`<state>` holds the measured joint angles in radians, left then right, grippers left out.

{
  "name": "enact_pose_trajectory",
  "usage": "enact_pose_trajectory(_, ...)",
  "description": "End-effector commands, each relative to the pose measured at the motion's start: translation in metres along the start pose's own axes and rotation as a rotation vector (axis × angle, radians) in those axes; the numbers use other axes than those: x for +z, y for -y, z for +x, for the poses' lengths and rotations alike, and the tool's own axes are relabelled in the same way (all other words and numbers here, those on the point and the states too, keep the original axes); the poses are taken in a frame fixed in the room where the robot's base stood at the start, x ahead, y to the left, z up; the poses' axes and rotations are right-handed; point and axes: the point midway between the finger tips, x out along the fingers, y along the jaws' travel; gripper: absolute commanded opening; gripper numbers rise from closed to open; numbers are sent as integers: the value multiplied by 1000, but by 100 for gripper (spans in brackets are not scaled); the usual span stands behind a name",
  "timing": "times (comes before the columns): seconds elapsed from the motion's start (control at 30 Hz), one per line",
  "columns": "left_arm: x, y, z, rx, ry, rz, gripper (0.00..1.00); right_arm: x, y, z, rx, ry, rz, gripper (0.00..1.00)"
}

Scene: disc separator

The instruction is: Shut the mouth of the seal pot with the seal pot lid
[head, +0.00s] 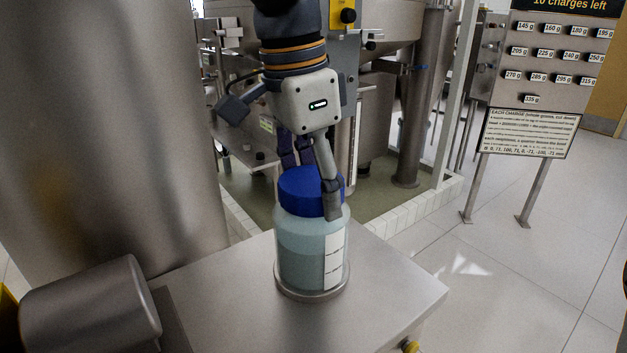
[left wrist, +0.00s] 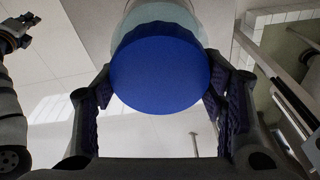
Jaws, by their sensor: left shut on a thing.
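The seal pot (head: 312,258) is a translucent jar with pale blue-green contents and a white label strip. It stands upright on a round metal seat on the steel table. The blue seal pot lid (head: 303,190) sits over its mouth. My left gripper (head: 311,188) comes from above and is shut on the lid, one finger on each side. In the left wrist view the lid's round top (left wrist: 160,68) lies between the fingers, with the pot behind it. The mouth is hidden under the lid. I cannot tell how tightly the lid sits.
The steel table (head: 392,285) has free room right of the pot. A metal cylinder (head: 95,310) lies at the front left, beneath a large steel column (head: 110,120). Steel machinery stands behind. A placard (head: 527,132) and a board of weight labels stand at the right.

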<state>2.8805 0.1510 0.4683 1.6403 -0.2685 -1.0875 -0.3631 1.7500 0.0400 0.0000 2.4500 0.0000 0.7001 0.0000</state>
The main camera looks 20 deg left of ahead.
Motion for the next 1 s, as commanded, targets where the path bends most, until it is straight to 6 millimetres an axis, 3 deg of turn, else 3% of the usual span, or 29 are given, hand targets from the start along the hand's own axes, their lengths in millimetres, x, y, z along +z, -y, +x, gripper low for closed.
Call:
enact_pose_trajectory(0.1,-1,0,0,25,-6,161,7,0,0,0,0,0,0,0)
enact_pose_trajectory(0.37,-1,0,0,29,-5,203,7,0,0,0,0,0,0,0)
enact_pose_trajectory(0.53,0,-1,0,65,-5,443,7,0,0,0,0,0,0,0)
enact_pose_trajectory(0.77,0,-1,-1,64,-6,463,5,0,0,0,0,-1,0,0)
enact_pose_trajectory(0.9,0,-1,-1,96,-11,671,6,0,0,0,0,-1,0,0)
enact_pose_trajectory(1.0,0,-2,-2,103,-10,734,5,0,0,0,0,-2,0,0)
